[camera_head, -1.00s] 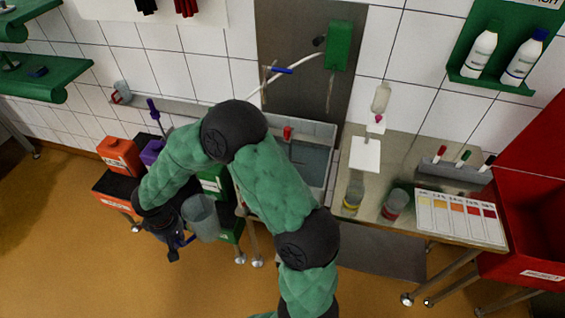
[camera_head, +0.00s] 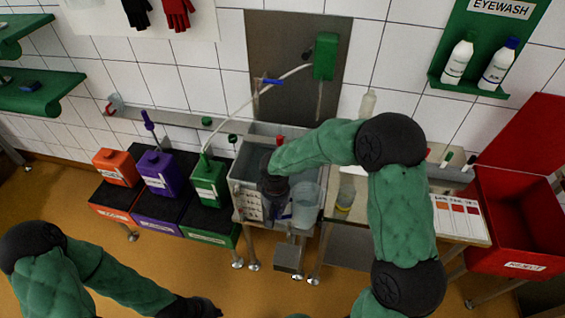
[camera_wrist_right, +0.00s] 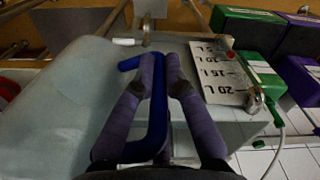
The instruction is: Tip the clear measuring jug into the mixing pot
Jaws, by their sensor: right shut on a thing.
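The clear measuring jug (camera_head: 306,203) has a blue handle (camera_wrist_right: 157,110). My right gripper (camera_head: 276,208) is shut on that handle, and its two dark fingers (camera_wrist_right: 160,72) close around it in the right wrist view. The jug looks about upright, over or just in front of a grey rectangular tank (camera_head: 238,183) with a litre scale, which seems to be the mixing pot. The scale plate (camera_wrist_right: 222,75) also shows in the wrist view. My forearm hides part of the tank. My left gripper (camera_head: 203,307) is low at the bottom edge, its fingers unclear.
Orange (camera_head: 117,167), purple (camera_head: 158,172) and green (camera_head: 209,180) canisters stand left of the tank. A white hose (camera_head: 245,104) runs from the green one. A steel table (camera_head: 470,228) with a colour chart and a red bin (camera_head: 520,225) are at right.

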